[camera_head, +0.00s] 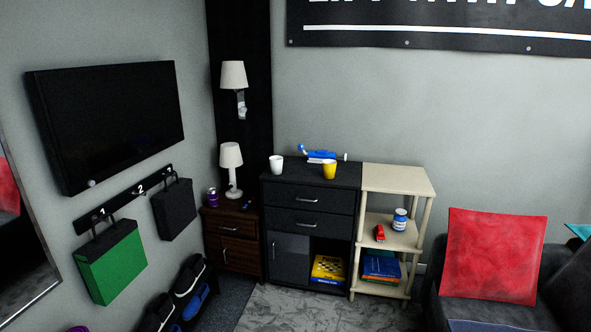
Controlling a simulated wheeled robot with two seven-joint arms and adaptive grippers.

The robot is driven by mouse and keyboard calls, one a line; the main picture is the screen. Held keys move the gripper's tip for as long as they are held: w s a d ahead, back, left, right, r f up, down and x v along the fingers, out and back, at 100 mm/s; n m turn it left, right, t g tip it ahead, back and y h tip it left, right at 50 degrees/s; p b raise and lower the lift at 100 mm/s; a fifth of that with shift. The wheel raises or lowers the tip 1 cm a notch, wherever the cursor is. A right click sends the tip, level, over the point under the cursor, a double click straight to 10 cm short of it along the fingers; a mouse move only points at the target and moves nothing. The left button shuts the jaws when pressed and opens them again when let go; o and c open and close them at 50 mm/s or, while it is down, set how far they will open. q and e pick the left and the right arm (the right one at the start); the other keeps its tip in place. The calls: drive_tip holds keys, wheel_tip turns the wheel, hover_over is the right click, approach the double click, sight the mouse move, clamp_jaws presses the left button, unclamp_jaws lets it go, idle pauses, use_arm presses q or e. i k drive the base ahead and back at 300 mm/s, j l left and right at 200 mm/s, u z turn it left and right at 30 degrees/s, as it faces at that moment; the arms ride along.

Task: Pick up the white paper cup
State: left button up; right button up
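A white paper cup (276,164) stands upright on the left part of the top of a black cabinet (308,178). A yellow cup (329,169) stands to its right on the same top. A blue and white object (321,155) lies behind and between the two cups. Neither of my grippers shows in the head view, and nothing touches the white cup.
A brown nightstand (229,221) with a lamp (232,168) and a purple can (213,197) stands left of the cabinet. A light wooden shelf (399,181) adjoins it on the right. A sofa with a red pillow (492,255) stands farther right. Grey carpet (315,311) lies open in front.

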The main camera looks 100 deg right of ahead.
sight(276, 166)
drive_tip(key=z, duration=3.3)
